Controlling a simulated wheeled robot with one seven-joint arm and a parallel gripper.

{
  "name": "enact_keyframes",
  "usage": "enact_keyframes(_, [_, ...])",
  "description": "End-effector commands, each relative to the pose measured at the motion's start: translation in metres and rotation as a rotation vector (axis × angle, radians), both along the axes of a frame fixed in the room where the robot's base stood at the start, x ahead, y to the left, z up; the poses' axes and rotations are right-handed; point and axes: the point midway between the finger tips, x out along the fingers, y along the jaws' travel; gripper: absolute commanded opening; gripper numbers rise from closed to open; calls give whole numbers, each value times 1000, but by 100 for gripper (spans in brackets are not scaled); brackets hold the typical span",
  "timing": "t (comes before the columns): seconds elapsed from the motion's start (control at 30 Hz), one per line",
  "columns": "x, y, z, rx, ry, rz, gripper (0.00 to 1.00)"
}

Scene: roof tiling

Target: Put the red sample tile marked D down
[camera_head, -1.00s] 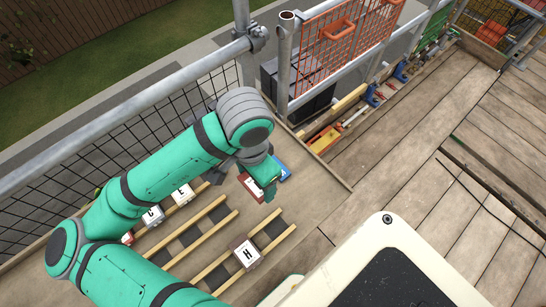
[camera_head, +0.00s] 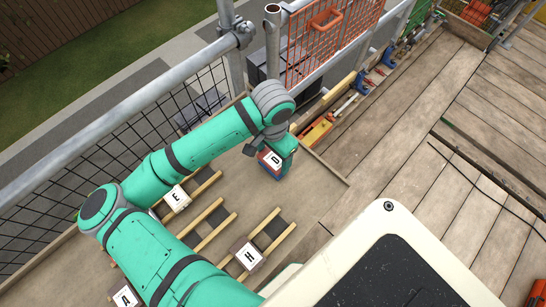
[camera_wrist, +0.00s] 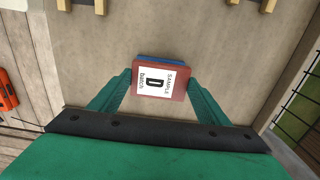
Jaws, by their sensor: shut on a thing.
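The red sample tile marked D (camera_head: 271,159) is in my gripper (camera_head: 276,153), above the board at its right end. In the wrist view the tile (camera_wrist: 174,93) shows its white label facing the camera, between the two green fingers of my gripper (camera_wrist: 160,83). A blue thing (camera_wrist: 160,59) shows along the tile's far edge. It lies beneath or behind the tile, mostly hidden, and I cannot tell whether the two touch.
Tiles marked E (camera_head: 175,198), H (camera_head: 248,256) and A (camera_head: 124,297) lie nearer, with wooden battens (camera_head: 216,232) between. A scaffold rail (camera_head: 110,116) and mesh run along the left. An orange level (camera_head: 317,131) lies past the board. Bare board surrounds the blue thing.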

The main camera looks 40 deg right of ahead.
Motion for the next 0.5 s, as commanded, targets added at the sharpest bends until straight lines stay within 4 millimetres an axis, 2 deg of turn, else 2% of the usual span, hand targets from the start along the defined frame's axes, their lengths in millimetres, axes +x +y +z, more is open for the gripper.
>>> enact_keyframes(0.1, [0, 2, -18, 3, 2, 2, 44])
enact_keyframes(0.17, [0, 2, -23, 1, 1, 2, 44])
enact_keyframes(0.5, [0, 1, -26, 1, 1, 2, 44])
